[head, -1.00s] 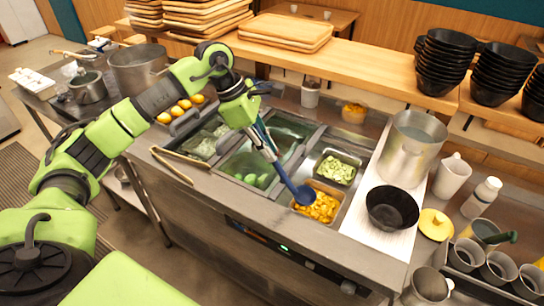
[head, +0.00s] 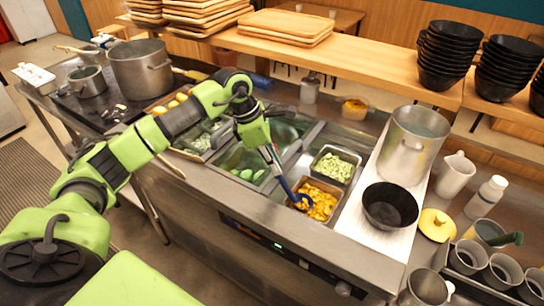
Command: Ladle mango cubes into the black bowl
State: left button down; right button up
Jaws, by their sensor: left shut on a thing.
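The mango cubes (head: 322,203) are orange-yellow and lie in a metal tray set into the counter. The black bowl (head: 390,206) stands on a pale board to the right of the tray. My left gripper (head: 264,145) is shut on the handle of a blue ladle (head: 284,184). The ladle points down and to the right, and its head is at the left side of the mango cubes. My right gripper is not in view.
A tray of pale green pieces (head: 336,167) lies behind the mango. A tall metal pot (head: 413,140) stands behind the bowl. Stacked black bowls (head: 447,55) sit on the shelf.

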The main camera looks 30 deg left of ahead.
aim_at(279, 176)
pick_arm(q)
notch_tip(279, 176, down, 2)
jog(key=shift+d+f+b, duration=0.1)
jog(key=shift+f+b, duration=0.1)
jog(key=shift+b, duration=0.15)
notch_tip(279, 176, down, 3)
jog(key=h+b, duration=0.1)
jog(key=b, duration=0.3)
jog(key=shift+t, duration=0.4)
jog(key=shift+w+d+f+h+b, duration=0.15)
jog(key=shift+w+d+h+b, duration=0.3)
jog(key=shift+b, duration=0.7)
jog(key=shift+r, duration=0.2)
